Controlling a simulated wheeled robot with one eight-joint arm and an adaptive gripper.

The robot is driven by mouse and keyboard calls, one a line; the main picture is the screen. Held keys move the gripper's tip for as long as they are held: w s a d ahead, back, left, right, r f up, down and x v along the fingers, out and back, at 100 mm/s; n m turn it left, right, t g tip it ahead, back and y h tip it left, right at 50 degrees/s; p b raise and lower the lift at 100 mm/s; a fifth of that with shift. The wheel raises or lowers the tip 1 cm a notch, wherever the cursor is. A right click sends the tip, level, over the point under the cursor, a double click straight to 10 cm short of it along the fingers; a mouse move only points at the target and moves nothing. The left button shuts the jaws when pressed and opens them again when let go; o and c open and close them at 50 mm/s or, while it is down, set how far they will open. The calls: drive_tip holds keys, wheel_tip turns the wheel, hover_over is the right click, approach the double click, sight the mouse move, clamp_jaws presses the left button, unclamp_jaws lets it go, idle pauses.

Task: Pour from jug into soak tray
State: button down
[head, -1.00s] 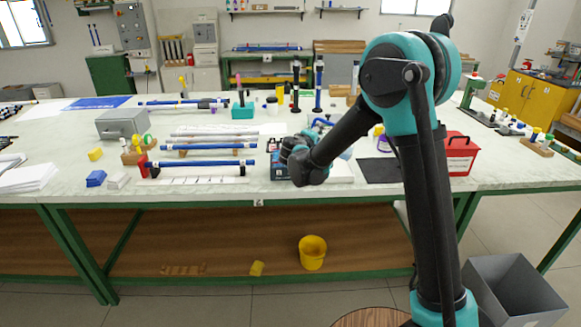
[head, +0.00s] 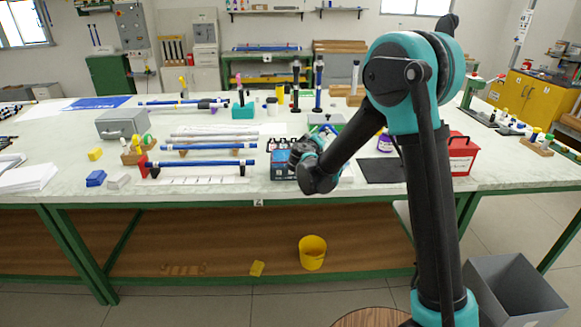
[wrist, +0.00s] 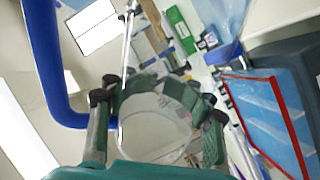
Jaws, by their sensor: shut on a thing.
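My gripper (wrist: 157,115) is shut on a clear, round-bodied jug (wrist: 152,128), seen between the fingers in the wrist view. A thick blue loop (wrist: 48,75), which looks like the jug's handle, stands at the left there. The wrist view is strongly tilted. In the head view my gripper (head: 306,150) is above the front middle of the bench, beside a blue and dark box-like thing (head: 283,165); my wrist hides much of the jug. A blue surface with a red edge (wrist: 268,110) lies right of the jug in the wrist view. I cannot tell which thing is the soak tray.
Blue rods (head: 205,163) lie on supports left of my gripper. A dark mat (head: 380,170) and a red box (head: 461,155) are to the right. A grey case (head: 122,123) stands at the left. Upright rods (head: 318,85) stand behind.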

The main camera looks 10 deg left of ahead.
drive_tip(key=shift+r, duration=0.1)
drive_tip(key=shift+a+r+m+t+y, duration=0.1)
drive_tip(key=shift+r+m+t+y, duration=0.2)
drive_tip(key=shift+m, duration=0.4)
drive_tip(key=shift+r+m+y, duration=0.1)
drive_tip(key=shift+r+m, duration=0.25)
drive_tip(key=shift+m, duration=0.35)
drive_tip(key=shift+a+r+m+t, duration=0.2)
drive_tip(key=shift+m+t, duration=0.1)
drive_tip(key=shift+m, duration=0.9)
drive_tip(key=shift+a, duration=0.15)
drive_tip(key=shift+w+a+f+m+t, duration=0.15)
drive_tip(key=shift+a+m, duration=0.1)
drive_tip(key=shift+m, duration=0.45)
drive_tip(key=shift+w+a+f+m+t, duration=0.15)
drive_tip(key=shift+a+m, duration=0.1)
drive_tip(key=shift+m, duration=0.45)
drive_tip(key=shift+s, duration=0.1)
